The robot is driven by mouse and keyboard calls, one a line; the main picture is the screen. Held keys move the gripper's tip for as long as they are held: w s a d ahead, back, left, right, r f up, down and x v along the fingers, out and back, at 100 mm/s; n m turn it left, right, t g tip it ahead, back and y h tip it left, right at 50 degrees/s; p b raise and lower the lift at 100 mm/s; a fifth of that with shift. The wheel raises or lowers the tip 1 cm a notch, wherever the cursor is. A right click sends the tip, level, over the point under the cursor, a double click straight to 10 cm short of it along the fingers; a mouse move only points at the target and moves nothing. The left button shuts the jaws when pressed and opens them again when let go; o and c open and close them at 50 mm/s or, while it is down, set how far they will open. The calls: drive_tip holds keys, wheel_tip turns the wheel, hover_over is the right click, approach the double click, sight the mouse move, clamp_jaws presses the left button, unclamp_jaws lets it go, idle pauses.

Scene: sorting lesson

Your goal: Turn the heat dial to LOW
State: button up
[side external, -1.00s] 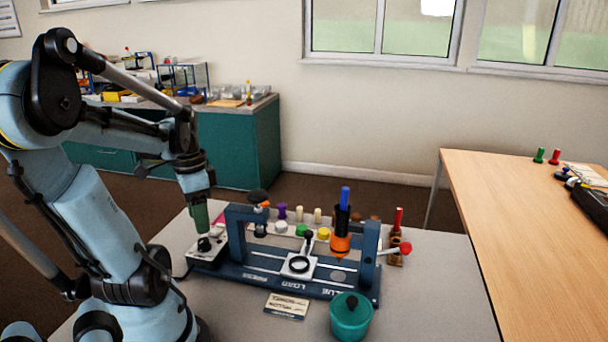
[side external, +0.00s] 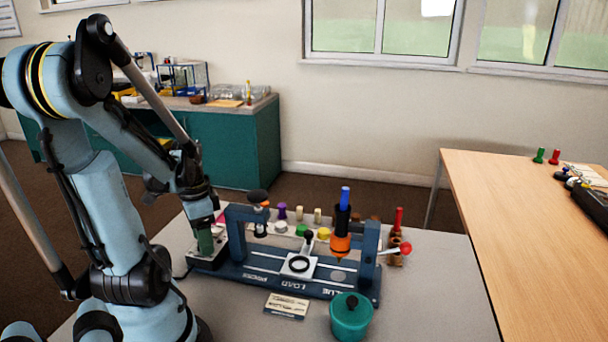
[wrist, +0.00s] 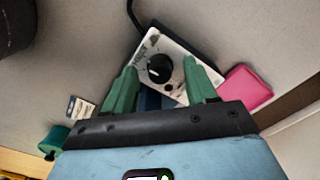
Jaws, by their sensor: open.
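The heat dial is a round black knob (wrist: 160,69) with a pale pointer line, on a white-topped control box (wrist: 178,58) in the wrist view. I cannot tell whether the fingers touch the knob.
The blue rig (side external: 262,278) stands just right of the box, with an orange and black tool (side external: 341,236) upright on it. A teal lidded pot (side external: 350,318) and a small card (side external: 287,305) are in front. A pink block (wrist: 246,87) lies beside the box.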

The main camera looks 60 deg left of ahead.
drive_tip(key=c, duration=1.1)
drive_tip(key=shift+o, duration=0.2)
drive_tip(key=shift+n, duration=2.2)
drive_tip(key=o, duration=1.1)
drive_tip(key=shift+c, duration=0.2)
drive_tip(key=shift+r, duration=0.1)
wheel_tip(320, 180, up, 12)
